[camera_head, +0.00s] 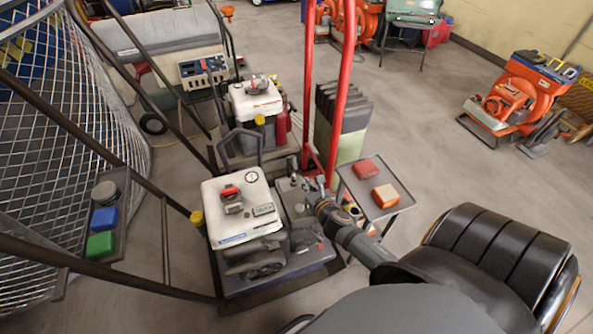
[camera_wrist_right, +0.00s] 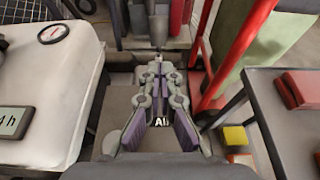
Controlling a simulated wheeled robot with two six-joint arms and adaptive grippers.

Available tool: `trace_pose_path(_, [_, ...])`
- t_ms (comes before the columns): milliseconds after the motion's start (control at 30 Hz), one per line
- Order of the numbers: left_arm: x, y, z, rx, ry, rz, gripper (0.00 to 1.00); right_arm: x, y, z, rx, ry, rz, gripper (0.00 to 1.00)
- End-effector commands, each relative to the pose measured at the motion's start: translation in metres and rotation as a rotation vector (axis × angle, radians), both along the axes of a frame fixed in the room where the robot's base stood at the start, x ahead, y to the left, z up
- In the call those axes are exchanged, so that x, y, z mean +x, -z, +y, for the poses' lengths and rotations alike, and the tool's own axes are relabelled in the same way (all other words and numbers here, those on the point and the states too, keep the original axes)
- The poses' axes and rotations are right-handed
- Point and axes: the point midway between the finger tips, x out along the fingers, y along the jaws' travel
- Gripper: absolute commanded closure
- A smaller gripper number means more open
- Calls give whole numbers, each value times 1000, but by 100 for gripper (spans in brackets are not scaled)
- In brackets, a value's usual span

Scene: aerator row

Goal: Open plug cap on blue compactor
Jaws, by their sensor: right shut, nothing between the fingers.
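A machine with a white top (camera_head: 238,208) and a small blue label stands in the middle of the head view, on a dark blue-grey base. On its top are a red cap (camera_head: 229,192), a round gauge and a small display. A yellow cap (camera_head: 197,217) sits at its left side. I cannot tell which cap is the plug cap. My right gripper (camera_head: 294,184) is shut and empty just right of the white top, apart from the caps. In the wrist view the right gripper (camera_wrist_right: 158,64) points away, with the white top (camera_wrist_right: 45,90) to its left. My left gripper is not in view.
A red upright frame (camera_head: 345,90) stands just beyond my right gripper. A small grey table (camera_head: 377,180) with red and orange boxes is to its right. A second white-topped machine (camera_head: 255,100) stands behind. Mesh and dark bars fill the left.

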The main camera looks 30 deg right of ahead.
Motion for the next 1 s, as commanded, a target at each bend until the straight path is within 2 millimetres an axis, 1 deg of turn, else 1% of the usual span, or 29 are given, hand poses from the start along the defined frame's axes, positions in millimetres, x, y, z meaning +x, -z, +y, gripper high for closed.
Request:
trace_pose_path(167, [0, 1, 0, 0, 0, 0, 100, 3, 1, 0, -25, -17, 1, 100])
trace_pose_path(267, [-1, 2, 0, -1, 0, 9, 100, 12, 5, -2, -24, -16, 0, 100])
trace_pose_path(367, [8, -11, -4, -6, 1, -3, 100, 28, 11, -6, -22, -14, -1, 100])
trace_pose_path(500, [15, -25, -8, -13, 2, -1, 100, 54, 21, -12, -21, -15, -1, 100])
trace_pose_path(600, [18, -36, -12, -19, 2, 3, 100, 70, 27, -16, -19, -13, -1, 100])
trace_pose_path(700, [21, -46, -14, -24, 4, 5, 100, 81, 32, -18, -20, -14, 1, 100])
trace_pose_path(833, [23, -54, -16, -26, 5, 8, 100, 90, 34, -20, -20, -14, 1, 100])
trace_pose_path(1000, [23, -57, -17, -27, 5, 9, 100, 93, 34, -21, -19, -14, 2, 100])
